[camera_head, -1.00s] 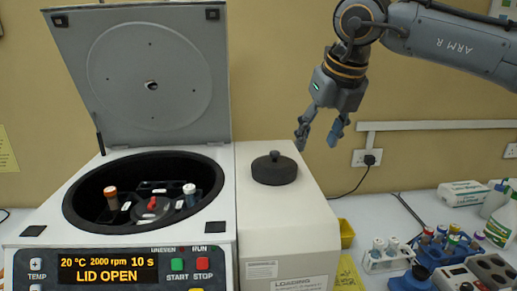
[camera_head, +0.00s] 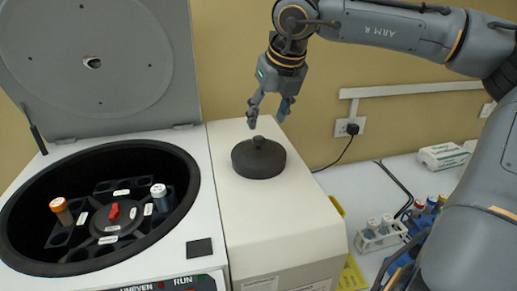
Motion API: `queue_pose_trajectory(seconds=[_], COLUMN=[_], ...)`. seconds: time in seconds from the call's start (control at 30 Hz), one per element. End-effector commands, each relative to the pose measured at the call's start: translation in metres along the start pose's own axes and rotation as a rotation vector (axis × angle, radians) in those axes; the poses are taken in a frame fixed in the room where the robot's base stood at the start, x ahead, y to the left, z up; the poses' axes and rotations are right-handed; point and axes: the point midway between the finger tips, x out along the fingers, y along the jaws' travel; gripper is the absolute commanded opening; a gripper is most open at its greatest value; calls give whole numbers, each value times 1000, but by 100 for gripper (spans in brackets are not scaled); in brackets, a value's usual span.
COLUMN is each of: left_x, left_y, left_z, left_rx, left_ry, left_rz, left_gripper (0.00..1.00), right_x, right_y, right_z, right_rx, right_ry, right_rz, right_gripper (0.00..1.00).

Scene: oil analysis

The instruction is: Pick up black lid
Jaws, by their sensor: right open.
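The black lid (camera_head: 259,160) is a round disc with a small knob on top. It lies flat on the white top of the machine housing beside the centrifuge bowl. My right gripper (camera_head: 266,112) points down just above and behind the lid. Its fingers are apart, with nothing between them, and it appears not to touch the knob. My left gripper is not in view.
The open centrifuge bowl (camera_head: 22,215) at left holds tubes with orange and white-blue caps. Its grey raised lid (camera_head: 95,105) stands behind it. A white tube rack (camera_head: 377,238) stands lower right, partly near my arm. A wall socket (camera_head: 350,127) is behind.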

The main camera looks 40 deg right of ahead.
Motion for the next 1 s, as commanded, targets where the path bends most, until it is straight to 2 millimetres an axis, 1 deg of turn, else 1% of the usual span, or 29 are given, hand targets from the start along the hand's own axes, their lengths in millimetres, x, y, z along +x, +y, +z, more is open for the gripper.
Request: queue_pose_trajectory(seconds=[0.03, 0.1, 0.27, 0.37, 0.5, 0.63, 0.77, 0.97, 1.0], left_x=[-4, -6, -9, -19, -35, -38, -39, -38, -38], left_y=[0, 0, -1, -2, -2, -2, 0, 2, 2], left_z=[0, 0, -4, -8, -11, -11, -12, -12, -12], left_rx=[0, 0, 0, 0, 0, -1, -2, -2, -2], left_ry=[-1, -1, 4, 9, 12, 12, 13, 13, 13], left_rz=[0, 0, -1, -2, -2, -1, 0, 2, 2], left_gripper=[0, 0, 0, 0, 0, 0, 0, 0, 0], right_x=[7, 15, 24, 33, 51, 68, 75, 75, 75], right_y=[0, 0, 0, 1, 3, 3, 3, 3, 3], right_z=[0, 0, 0, 1, 1, 0, 0, 0, 0], right_rx=[-1, 0, 1, -1, 0, 0, 1, 1, 0], right_ry=[4, 4, 2, 5, 5, 4, 1, 0, 0], right_rz=[0, -1, 0, 0, 0, 0, 0, 0, 0], right_gripper=[53, 53, 53, 53, 53, 53, 53, 53, 45])
